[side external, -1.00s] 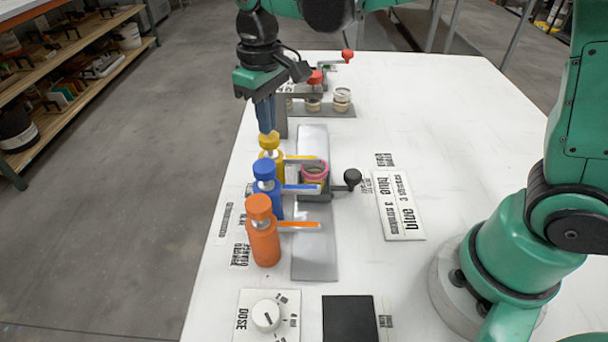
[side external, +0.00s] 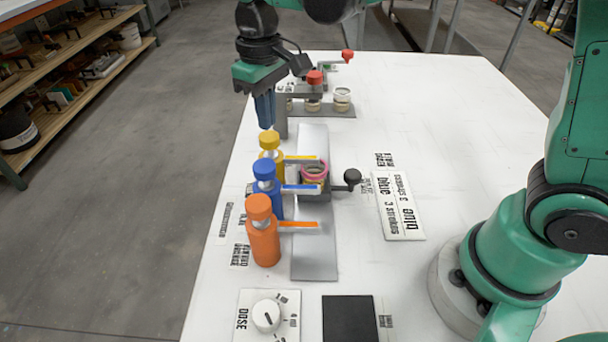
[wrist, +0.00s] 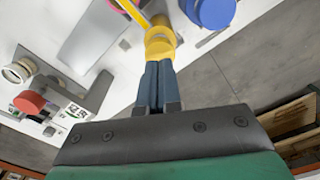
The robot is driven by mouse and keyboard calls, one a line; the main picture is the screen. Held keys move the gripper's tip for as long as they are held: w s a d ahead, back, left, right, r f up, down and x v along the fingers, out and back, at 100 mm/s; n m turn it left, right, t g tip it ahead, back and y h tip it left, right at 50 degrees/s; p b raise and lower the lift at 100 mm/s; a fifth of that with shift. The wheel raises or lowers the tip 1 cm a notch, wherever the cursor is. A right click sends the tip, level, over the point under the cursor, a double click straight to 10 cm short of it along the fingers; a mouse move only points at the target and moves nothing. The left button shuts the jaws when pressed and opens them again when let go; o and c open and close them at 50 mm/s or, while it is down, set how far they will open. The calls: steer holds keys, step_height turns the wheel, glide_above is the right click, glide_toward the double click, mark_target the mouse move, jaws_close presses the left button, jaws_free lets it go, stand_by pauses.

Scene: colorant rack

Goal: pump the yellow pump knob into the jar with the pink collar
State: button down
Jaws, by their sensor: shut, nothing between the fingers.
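The yellow pump knob (side external: 269,139) tops the yellow bottle (side external: 275,155) at the far end of a row of three pump bottles. My gripper (side external: 266,127) is shut and empty, pointing down just above the knob. In the wrist view the closed fingertips (wrist: 158,63) overlap the edge of the yellow knob (wrist: 160,42); a small gap or light contact cannot be told there. The jar with the pink collar (side external: 314,169) stands right of the bottles, by the end of the yellow spout (side external: 302,157).
Blue (side external: 264,168) and orange (side external: 259,207) pump knobs stand nearer the camera. A black-knobbed handle (side external: 352,177) is beside the jar. A rack with small jars (side external: 342,101) and red knobs (side external: 315,77) stands behind. A dose dial (side external: 266,315) and a "blue 3 strokes" card (side external: 401,207) lie on the table.

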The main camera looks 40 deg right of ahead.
mark_target(269, 136)
steer(key=shift+f, duration=0.1)
steer(key=shift+f, duration=1.5)
steer(key=shift+r, duration=1.65)
steer(key=shift+r, duration=2)
